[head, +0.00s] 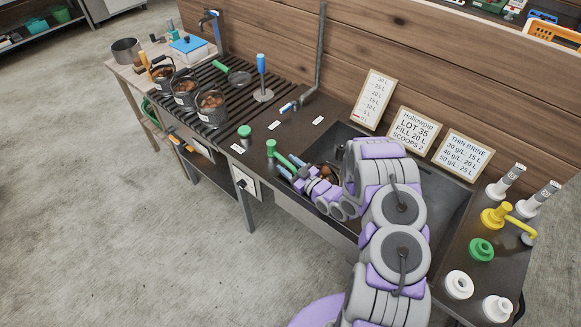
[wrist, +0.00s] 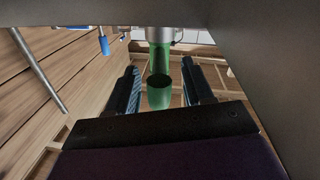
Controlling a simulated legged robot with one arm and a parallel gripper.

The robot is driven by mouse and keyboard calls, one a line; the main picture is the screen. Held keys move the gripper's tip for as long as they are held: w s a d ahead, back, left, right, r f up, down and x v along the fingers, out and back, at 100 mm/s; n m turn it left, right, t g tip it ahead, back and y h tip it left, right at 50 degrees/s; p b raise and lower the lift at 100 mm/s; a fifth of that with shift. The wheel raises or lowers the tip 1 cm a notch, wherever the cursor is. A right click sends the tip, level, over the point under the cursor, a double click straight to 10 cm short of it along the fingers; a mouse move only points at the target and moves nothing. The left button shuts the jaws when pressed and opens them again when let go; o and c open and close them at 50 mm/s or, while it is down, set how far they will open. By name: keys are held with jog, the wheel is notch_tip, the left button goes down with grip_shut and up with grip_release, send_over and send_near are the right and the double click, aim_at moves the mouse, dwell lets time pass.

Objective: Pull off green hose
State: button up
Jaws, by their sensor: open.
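A short green tube-like piece (head: 285,160), which may be the green hose, shows by the sink's left edge in the head view. In the wrist view this green piece (wrist: 159,97) has a round near end and a greyish fitting at its far end. My gripper (head: 290,173) is open at the green piece. In the wrist view its dark fingers (wrist: 160,72) stand on either side of it, with visible gaps. I cannot tell whether the piece is joined to the fitting.
A green-capped item (head: 244,131) stands left of the gripper. Several pots (head: 211,110) of brown contents sit on the slatted rack. The sink (head: 345,133) is partly hidden by my arm. Yellow, green and white fittings (head: 481,248) stand at right. The floor (head: 90,210) is clear.

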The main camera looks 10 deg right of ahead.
jog(key=shift+c, duration=0.4)
grip_shut()
dwell(0.6)
jog(key=shift+r, duration=0.6)
dwell(0.4)
jog(key=c, duration=0.6)
grip_release()
grip_shut()
jog(key=shift+r, duration=0.15)
